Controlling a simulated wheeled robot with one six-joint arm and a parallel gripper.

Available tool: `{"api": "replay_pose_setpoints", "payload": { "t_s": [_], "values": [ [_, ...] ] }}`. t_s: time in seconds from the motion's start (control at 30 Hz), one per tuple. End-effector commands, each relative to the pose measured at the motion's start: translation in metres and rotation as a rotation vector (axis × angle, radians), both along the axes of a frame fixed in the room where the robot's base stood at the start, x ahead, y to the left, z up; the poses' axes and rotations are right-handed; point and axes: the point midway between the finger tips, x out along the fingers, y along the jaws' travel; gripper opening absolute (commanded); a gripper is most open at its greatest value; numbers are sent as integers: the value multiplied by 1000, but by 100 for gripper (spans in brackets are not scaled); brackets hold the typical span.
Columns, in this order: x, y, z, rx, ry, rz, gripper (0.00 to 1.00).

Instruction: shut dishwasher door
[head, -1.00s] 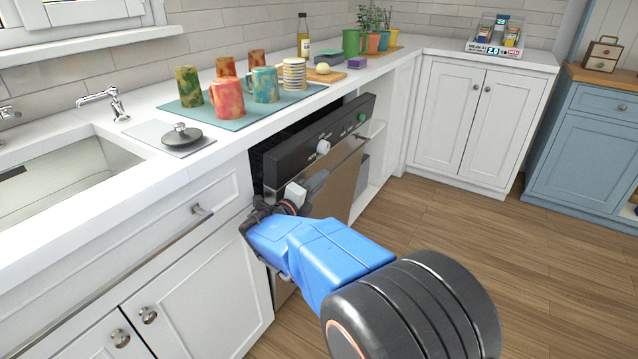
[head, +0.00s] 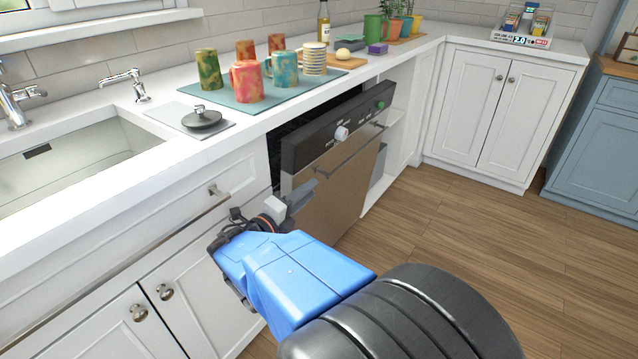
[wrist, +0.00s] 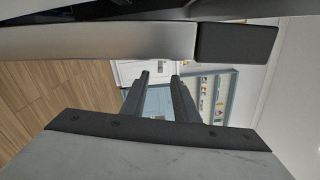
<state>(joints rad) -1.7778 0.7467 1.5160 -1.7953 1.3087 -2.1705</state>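The door's edge (wrist: 100,42) runs close across the top of that view. The lower part of the door is hidden behind my arm.
The counter above holds several mugs on a teal mat (head: 262,105) and a sink (head: 75,165) at left. White cabinets (head: 120,300) with knobs and a towel-bar handle are left of my arm. The wooden floor (head: 480,235) to the right is clear.

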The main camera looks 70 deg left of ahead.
Motion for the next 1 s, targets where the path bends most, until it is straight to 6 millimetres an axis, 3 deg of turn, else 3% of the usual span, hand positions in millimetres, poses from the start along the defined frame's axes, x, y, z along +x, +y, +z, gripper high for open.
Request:
{"api": "replay_pose_setpoints", "payload": {
  "t_s": [0.23,0.63,0.7,0.77,0.87,1.0],
  "values": [
    [-26,-16,0,1,1,0,27],
    [-31,-19,0,0,0,-1,27],
    [-29,-19,0,0,-2,1,11],
    [-23,-20,0,-2,-7,7,0],
    [0,-23,1,-7,-28,36,0],
    [49,-33,-1,-32,-73,118,0]
  ]
}}
